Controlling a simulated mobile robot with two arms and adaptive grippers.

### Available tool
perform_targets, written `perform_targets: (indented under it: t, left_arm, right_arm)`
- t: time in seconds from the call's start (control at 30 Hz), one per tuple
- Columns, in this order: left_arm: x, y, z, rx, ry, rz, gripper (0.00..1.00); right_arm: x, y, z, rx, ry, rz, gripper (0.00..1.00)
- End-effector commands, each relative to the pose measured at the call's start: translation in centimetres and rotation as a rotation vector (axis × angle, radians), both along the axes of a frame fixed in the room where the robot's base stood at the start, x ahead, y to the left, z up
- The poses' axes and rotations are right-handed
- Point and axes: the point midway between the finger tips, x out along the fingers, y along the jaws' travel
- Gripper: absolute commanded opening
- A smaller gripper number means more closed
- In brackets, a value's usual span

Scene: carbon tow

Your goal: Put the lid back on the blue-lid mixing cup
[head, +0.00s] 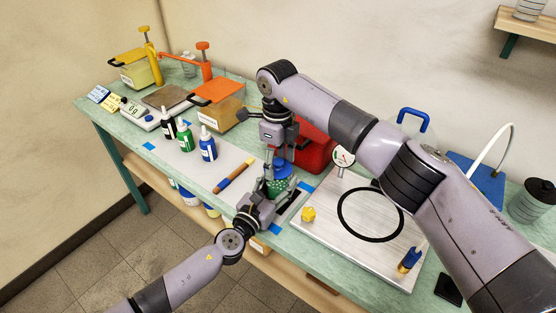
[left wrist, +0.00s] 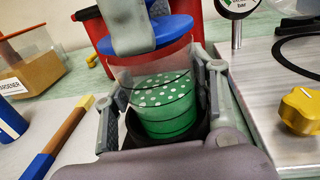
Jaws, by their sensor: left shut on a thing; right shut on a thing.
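The mixing cup (left wrist: 165,103) is clear, with green, white-dotted contents, and stands upright between my left gripper's fingers. It shows small in the head view (head: 277,187). My left gripper (head: 268,194) is shut around its sides; its fingers also show in the left wrist view (left wrist: 160,104). The blue lid (left wrist: 162,32) is at the top of the cup, slightly tilted in the left wrist view; it also shows in the head view (head: 283,170). My right gripper (head: 276,160) comes from above and is shut on the lid. I cannot tell whether lid and rim touch.
A red container (head: 314,147) stands close behind the cup. A metal plate with a black ring (head: 370,214) and a yellow knob (head: 308,214) is to the right.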

Motion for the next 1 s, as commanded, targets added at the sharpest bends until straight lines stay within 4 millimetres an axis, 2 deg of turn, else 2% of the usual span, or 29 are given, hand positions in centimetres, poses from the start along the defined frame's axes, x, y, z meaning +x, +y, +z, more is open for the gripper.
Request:
perform_targets:
  t: [0.43, 0.47, 0.8, 1.0]
  left_arm:
    - [-0.04, -0.03, -0.08, 0.000, 0.002, -0.001, 0.02]
    - [-0.04, -0.03, -0.08, 0.000, 0.002, -0.001, 0.02]
    - [-0.06, -0.04, -0.09, 0.000, 0.002, -0.001, 0.02]
    - [-0.06, -0.04, -0.09, 0.000, 0.002, -0.001, 0.02]
  right_arm:
    - [0.02, -0.01, -0.94, 0.000, 0.001, -0.001, 0.50]
    - [0.02, -0.01, -0.96, -0.001, 0.000, -0.001, 0.59]
    - [0.02, -0.01, -0.93, -0.001, 0.000, -0.001, 0.82]
    - [0.01, 0.00, -0.93, -0.001, 0.000, 0.000, 0.82]
